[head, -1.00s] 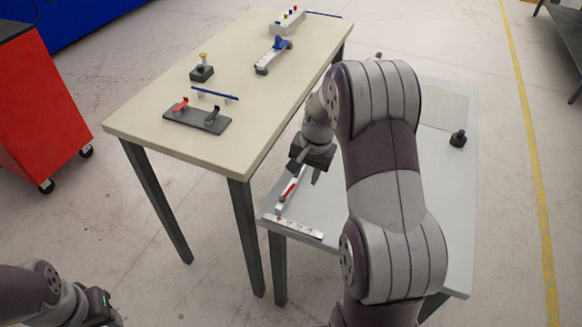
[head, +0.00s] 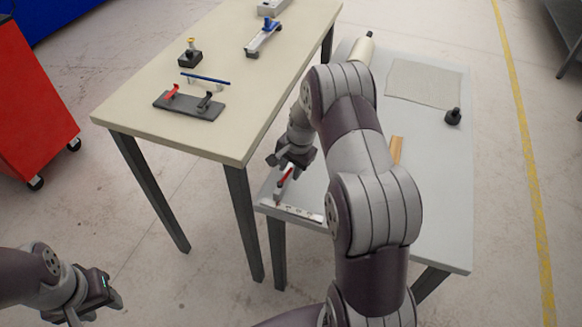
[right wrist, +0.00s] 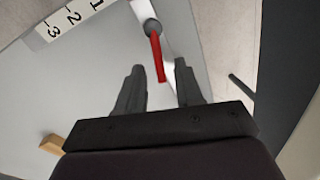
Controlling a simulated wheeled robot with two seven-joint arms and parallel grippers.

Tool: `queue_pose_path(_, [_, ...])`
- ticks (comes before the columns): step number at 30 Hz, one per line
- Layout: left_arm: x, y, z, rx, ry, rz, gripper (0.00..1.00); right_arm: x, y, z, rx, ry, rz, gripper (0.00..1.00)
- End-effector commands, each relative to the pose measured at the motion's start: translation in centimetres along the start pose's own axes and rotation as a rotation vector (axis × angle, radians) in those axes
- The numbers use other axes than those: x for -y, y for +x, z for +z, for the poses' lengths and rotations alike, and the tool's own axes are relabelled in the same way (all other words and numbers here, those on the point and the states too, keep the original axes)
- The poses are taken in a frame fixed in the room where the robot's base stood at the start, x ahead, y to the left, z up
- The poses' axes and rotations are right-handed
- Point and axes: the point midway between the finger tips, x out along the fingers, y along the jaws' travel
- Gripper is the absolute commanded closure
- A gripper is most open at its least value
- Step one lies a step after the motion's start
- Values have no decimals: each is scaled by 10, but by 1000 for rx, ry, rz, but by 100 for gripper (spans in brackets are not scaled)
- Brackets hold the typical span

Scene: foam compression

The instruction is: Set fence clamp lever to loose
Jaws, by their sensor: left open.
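The fence clamp lever (head: 285,177) is red and sits on a pale fence bar (head: 278,194) at the left front of the grey table. In the right wrist view the red lever (right wrist: 157,56) runs down from a dark round pivot (right wrist: 152,27), toward the gap between the fingers. My right gripper (head: 285,163) is over the bar beside the lever. Its fingers (right wrist: 158,80) are open, with the lever's free end between their tips; no contact is visible. My left gripper (head: 108,298) is open and empty, low at the left, far from the lever.
A numbered scale strip (head: 296,213) lies along the table's front edge; it also shows in the right wrist view (right wrist: 66,22). A wooden block (head: 397,148) and a black knob (head: 453,117) lie farther right. A taller beige table (head: 150,105) stands close on the left.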

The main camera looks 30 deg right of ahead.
Motion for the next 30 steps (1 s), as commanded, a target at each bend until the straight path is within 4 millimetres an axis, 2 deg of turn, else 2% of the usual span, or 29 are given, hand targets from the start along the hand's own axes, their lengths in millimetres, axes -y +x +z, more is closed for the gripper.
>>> queue_pose_path(7, [0,0,0,0,0,0,57,0,1,0,0,0,0,64])
queue_pose_path(10, [0,0,0,0,0,0,57,0,1,0,0,0,0,97])
queue_pose_path(11, [0,0,0,0,0,0,57,0,1,0,0,0,0,100])
queue_pose_path(16, [0,0,0,0,0,0,57,1,1,0,2,-14,0,100])
queue_pose_path(24, [0,0,0,0,0,0,57,14,3,0,54,-282,-1,100])
queue_pose_path(30, [0,0,0,0,0,0,57,14,3,0,56,-293,-1,100])
